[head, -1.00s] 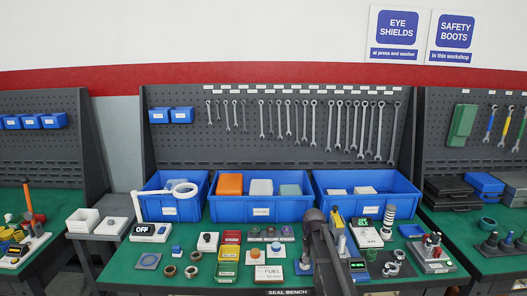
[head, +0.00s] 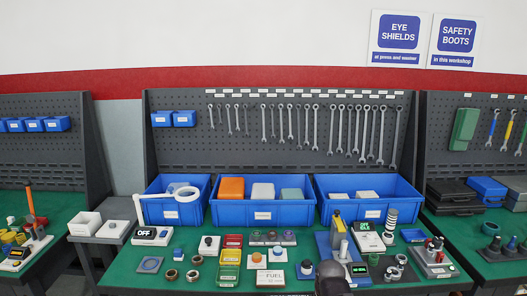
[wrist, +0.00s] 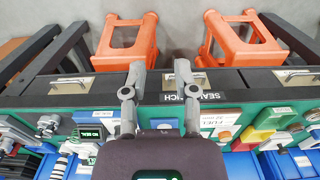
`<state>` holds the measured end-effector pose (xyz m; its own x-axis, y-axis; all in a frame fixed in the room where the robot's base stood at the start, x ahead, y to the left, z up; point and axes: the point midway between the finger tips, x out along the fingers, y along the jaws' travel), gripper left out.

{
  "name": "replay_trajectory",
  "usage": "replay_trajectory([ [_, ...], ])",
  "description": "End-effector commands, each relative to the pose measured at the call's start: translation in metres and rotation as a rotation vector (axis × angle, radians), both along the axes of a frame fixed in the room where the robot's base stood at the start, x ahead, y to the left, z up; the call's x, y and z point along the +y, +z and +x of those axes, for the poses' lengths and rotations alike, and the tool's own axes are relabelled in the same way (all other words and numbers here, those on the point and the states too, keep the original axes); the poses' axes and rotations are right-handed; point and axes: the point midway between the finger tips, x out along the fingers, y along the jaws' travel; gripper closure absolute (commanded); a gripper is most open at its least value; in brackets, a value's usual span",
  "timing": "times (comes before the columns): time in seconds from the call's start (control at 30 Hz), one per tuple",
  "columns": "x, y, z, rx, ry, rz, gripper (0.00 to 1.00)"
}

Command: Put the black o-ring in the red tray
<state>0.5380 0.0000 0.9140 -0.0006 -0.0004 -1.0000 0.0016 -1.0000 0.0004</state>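The red tray (head: 233,241) lies left of centre on the green bench, behind a yellow tray and a green tray. Several small dark or brownish rings lie to its left, such as one ring (head: 171,274) and another ring (head: 192,275). They are too small to tell which is the black o-ring. My gripper (wrist: 160,70) is open and empty in the wrist view, its two fingers apart over the bench's front edge. In the head view only dark parts of my arm show at the bottom, right of the trays; the fingertips are hidden.
Large blue bins (head: 262,212) line the back of the bench. A FUEL box (head: 270,278) stands right of the trays. Testers and fittings crowd the right side. Orange stools (wrist: 127,40) stand beyond the front edge in the wrist view.

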Motion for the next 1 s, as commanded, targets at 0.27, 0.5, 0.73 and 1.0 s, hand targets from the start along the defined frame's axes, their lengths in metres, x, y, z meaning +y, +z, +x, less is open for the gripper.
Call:
replay_trajectory([
  [0.27,0.0,0.005,0.015,0.0,-0.016,0.0,0.0],
  [0.5,-0.002,0.026,0.079,0.0,-0.092,0.0,0.0],
  [0.73,-0.002,0.053,0.167,0.0,-0.209,0.0,0.0],
  [1.0,-0.002,0.08,0.258,0.0,-0.337,0.0,0.0],
])
